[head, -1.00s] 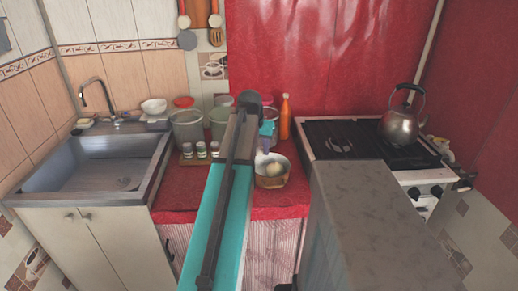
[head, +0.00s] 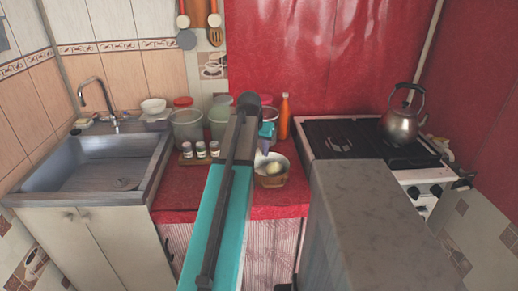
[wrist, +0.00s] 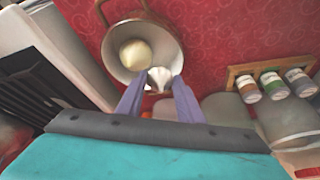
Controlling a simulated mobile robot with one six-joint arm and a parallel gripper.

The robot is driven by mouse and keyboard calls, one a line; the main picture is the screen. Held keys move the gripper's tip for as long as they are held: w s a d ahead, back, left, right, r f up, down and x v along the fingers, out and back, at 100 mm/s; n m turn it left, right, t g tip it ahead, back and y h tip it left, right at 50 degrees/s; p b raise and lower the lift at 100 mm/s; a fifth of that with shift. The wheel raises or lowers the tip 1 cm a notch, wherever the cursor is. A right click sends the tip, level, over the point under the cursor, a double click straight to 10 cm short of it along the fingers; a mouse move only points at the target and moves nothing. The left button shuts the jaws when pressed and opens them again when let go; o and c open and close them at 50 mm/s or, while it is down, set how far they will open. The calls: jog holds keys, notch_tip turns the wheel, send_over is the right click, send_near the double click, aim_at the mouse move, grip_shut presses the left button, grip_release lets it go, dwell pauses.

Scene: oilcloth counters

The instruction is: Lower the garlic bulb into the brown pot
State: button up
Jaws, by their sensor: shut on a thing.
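The brown pot (head: 272,182) stands on the red counter, left of the stove. In the wrist view I look down into its pale inside (wrist: 160,32), where a round yellowish onion-like bulb (wrist: 135,55) lies; it also shows in the head view (head: 273,168). My gripper (wrist: 154,88) is shut on the white garlic bulb (wrist: 159,77), which sits between the purple fingertips. The garlic appears over the near part of the pot's opening, close to its rim. Its exact height above the pot is hard to tell. My arm hides part of the counter in the head view.
A wooden rack with several spice jars (wrist: 272,85) stands beside the pot. Canisters (head: 187,127) and an orange bottle (head: 284,117) stand behind. The stove with a kettle (head: 402,124) is at right, the sink (head: 90,165) at left. Red counter front is partly clear.

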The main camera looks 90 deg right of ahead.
jog(key=shift+f+b, duration=0.75)
jog(key=shift+f, duration=2.1)
jog(key=shift+f, duration=0.6)
dwell(0.5)
jog(key=o, duration=1.1)
jog(key=shift+r, duration=0.1)
jog(key=v, duration=1.3)
jog(key=shift+a+r+b, duration=0.25)
jog(key=shift+r+b, duration=0.05)
jog(key=shift+b, duration=0.05)
jog(key=shift+w, duration=0.1)
